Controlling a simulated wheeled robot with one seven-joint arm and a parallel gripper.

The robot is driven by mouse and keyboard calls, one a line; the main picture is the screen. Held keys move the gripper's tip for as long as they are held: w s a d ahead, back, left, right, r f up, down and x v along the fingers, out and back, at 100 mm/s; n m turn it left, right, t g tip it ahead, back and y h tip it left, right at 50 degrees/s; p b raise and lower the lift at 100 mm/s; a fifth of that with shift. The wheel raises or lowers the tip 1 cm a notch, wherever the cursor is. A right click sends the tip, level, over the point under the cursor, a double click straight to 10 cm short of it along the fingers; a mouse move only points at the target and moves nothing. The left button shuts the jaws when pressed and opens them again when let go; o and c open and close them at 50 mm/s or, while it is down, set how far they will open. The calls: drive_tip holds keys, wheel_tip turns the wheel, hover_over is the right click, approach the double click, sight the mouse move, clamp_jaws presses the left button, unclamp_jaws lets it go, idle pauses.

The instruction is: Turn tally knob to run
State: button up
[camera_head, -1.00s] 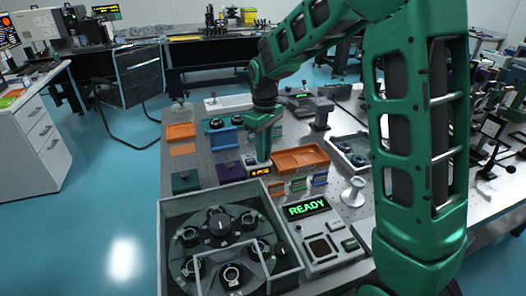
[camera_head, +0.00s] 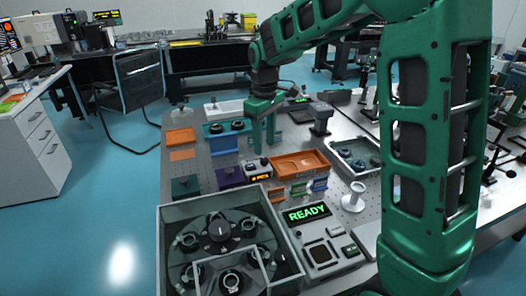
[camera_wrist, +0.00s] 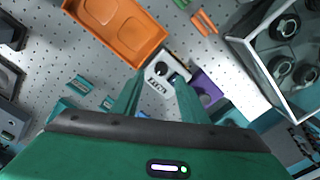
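The tally (camera_head: 256,165) is a small pale box with a lit orange display, too small to read, standing behind the open grey-walled box. In the wrist view the tally (camera_wrist: 154,80) shows a dark round knob (camera_wrist: 161,69) on its top, between and just beyond my fingertips. Which way the knob points is too small to tell. My gripper (camera_head: 263,142) points down above and behind the tally, apart from it. In the wrist view my gripper (camera_wrist: 157,80) has its two green fingers spread with nothing between them.
An orange tray (camera_head: 300,163) lies right of the tally and a purple block (camera_head: 229,176) lies left. In front stand a grey-walled box (camera_head: 170,225) with round fixtures and a panel with a green READY display (camera_head: 306,213). A white stand (camera_head: 353,197) is at right.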

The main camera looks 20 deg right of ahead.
drive_tip(key=shift+r, duration=1.3)
drive_tip(key=shift+s+d, duration=0.1)
drive_tip(key=shift+d, duration=0.2)
drive_tip(key=s+d+r+m, duration=0.2)
drive_tip(key=s+d+m, duration=0.2)
drive_tip(key=s+d, duration=0.4)
drive_tip(key=s+d+f+m, duration=0.1)
drive_tip(key=s+d+m, duration=0.2)
drive_tip(key=s, duration=0.6)
drive_tip(key=s+d+f+m, duration=0.2)
drive_tip(key=s+d+m, duration=0.1)
drive_tip(key=s, duration=0.6)
drive_tip(key=s+d+f+m, duration=0.1)
drive_tip(key=s+d+m, duration=0.2)
drive_tip(key=s, duration=0.6)
drive_tip(key=shift+f, duration=0.4)
drive_tip(key=shift+c, duration=1)
